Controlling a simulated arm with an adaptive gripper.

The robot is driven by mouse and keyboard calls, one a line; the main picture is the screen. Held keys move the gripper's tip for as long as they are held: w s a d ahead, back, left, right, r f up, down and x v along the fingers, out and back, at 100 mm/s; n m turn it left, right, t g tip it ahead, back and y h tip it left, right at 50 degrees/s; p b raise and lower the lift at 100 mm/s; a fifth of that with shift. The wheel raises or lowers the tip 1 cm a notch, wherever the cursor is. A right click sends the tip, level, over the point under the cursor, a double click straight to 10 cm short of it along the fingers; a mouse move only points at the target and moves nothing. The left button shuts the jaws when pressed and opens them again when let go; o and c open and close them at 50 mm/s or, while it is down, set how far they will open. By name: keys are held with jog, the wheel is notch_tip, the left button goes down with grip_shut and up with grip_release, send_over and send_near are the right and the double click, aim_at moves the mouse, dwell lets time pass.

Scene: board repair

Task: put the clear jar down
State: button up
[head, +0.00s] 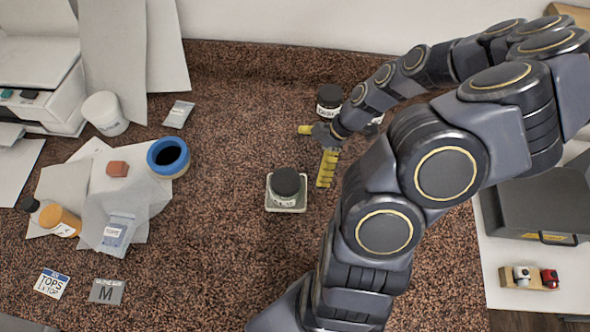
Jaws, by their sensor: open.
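A squat jar (286,204) with a dark round lid and a pale, see-through-looking square body stands upright on the brown speckled surface, near the middle of the head view. It looks like the clear jar. My gripper (314,157) is just above and to the right of it in the picture, with its yellow fingers spread apart. No object shows between the fingers. The jar appears apart from the fingers, though height is hard to judge from this view. Part of the gripper body is hidden by my arm.
A dark-lidded labelled jar (328,101) stands behind my gripper, with another pale item partly hidden beside it. A blue-rimmed round container (168,158), white tub (105,113) and orange-capped bottle (60,219) are left. The surface in front of the jar is clear.

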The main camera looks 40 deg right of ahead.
jog(key=s+a+r+m+g+h, duration=0.2)
jog(key=a+r+m+g, duration=0.2)
jog(key=a+r, duration=0.65)
jog(key=s+a+r+m+h, duration=0.4)
jog(key=s+r+m, duration=0.4)
jog(key=s+m, duration=0.1)
jog(key=shift+s+a+m, duration=0.15)
jog(key=shift+s+m, duration=0.15)
jog(key=shift+s, duration=0.3)
